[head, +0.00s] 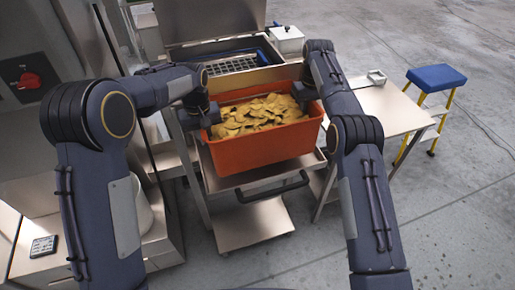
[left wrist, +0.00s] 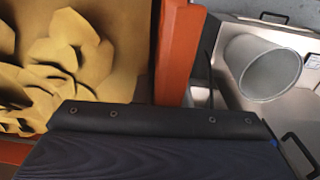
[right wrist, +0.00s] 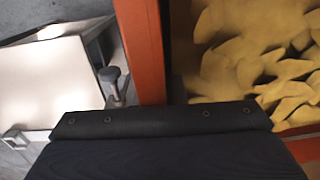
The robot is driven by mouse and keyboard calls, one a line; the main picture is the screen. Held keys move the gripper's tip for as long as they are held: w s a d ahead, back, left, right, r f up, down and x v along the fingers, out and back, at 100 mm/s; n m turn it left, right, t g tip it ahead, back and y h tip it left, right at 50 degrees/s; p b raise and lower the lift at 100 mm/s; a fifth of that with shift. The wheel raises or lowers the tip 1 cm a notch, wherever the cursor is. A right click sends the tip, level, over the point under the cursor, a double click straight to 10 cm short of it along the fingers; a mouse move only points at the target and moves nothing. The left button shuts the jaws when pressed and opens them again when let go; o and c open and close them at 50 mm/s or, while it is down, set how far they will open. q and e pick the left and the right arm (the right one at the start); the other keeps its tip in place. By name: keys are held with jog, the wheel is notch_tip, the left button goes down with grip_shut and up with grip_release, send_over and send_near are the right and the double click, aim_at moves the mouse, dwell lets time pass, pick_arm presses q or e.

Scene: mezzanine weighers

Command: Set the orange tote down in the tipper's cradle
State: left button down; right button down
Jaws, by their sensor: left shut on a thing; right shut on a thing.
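The orange tote (head: 262,150) is full of yellow-brown flat pieces (head: 258,116) and is upright in the middle of the head view. My left gripper (head: 210,118) is shut on its left wall, and my right gripper (head: 303,92) is shut on its right wall. The tote's wall shows at the jaws in the left wrist view (left wrist: 178,50) and the right wrist view (right wrist: 142,50). The tote is over a steel cart (head: 212,182); its underside is hidden, so I cannot tell whether it touches. I cannot clearly make out the tipper's cradle.
Behind the tote is a steel unit with a dark grid (head: 232,64) and raised panel (head: 210,18). A white box (head: 287,40) stands beside it. A steel side table (head: 395,108) and blue-topped step stool (head: 436,78) are at right. A machine with a red knob (head: 29,80) is left.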

pick_arm(q)
jog(key=shift+w+d+r, duration=0.15)
jog(key=shift+d+r, duration=0.05)
jog(key=shift+d, duration=0.3)
pick_arm(e)
jog(key=shift+a+r, duration=0.25)
jog(key=shift+a, duration=0.4)
pick_arm(q)
jog(key=c, duration=1.5)
grip_release()
jog(key=shift+f, duration=0.1)
pick_arm(e)
jog(key=c, duration=1.5)
grip_release()
jog(key=shift+w+f, duration=0.1)
jog(key=shift+w, duration=0.05)
pick_arm(q)
jog(key=shift+w+a, duration=0.1)
jog(key=shift+a, duration=0.15)
pick_arm(e)
jog(key=shift+w+d, duration=0.1)
jog(key=shift+d, duration=0.05)
pick_arm(q)
jog(key=o, duration=0.8)
jog(key=shift+a, duration=0.1)
pick_arm(e)
jog(key=shift+d, duration=0.1)
pick_arm(q)
notch_tip(320, 180, up, 12)
jog(key=shift+a+f, duration=0.1)
